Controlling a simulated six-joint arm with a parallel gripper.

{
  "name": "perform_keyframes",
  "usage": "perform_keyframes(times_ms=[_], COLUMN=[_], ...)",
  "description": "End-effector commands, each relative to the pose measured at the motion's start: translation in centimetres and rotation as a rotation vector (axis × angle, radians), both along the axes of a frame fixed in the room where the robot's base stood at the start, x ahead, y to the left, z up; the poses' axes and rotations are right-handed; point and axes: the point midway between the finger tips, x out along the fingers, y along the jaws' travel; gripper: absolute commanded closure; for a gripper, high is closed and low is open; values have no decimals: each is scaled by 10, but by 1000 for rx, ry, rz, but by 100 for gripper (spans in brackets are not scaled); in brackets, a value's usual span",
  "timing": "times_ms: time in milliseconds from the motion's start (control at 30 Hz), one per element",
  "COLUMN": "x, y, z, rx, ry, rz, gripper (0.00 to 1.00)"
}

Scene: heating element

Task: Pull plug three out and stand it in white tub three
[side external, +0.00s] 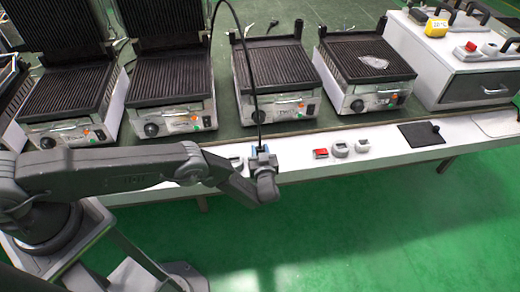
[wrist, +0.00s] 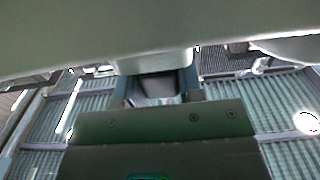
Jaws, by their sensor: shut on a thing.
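My gripper (side external: 260,152) is at the front edge of the bench, over the white strip, in the side external view. Small white round pieces (side external: 340,150) and (side external: 362,145) sit on the strip to the right; I cannot tell which is tub three. Whether the held piece touches the strip is hidden.
A red-topped piece (side external: 320,154) sits on the strip just right of my gripper, and a small pale piece (side external: 237,162) just left. A black plate (side external: 422,134) lies farther right. Several ribbed grills (side external: 275,65) line the bench behind. Green floor lies open in front.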

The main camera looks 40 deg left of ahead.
Motion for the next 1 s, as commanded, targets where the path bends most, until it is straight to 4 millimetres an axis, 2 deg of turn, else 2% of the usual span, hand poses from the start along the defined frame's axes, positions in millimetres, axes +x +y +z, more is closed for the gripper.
perform_keyframes(times_ms=[433,467,700,767,1000], x=[-1,0,-1,-1,-1], y=[0,0,0,1,0], z=[-11,-11,-11,-11,-11], rx=[0,0,0,0,0], ry=[0,0,1,1,1], rz=[0,0,0,1,0], gripper=[89,64,41,36,36])
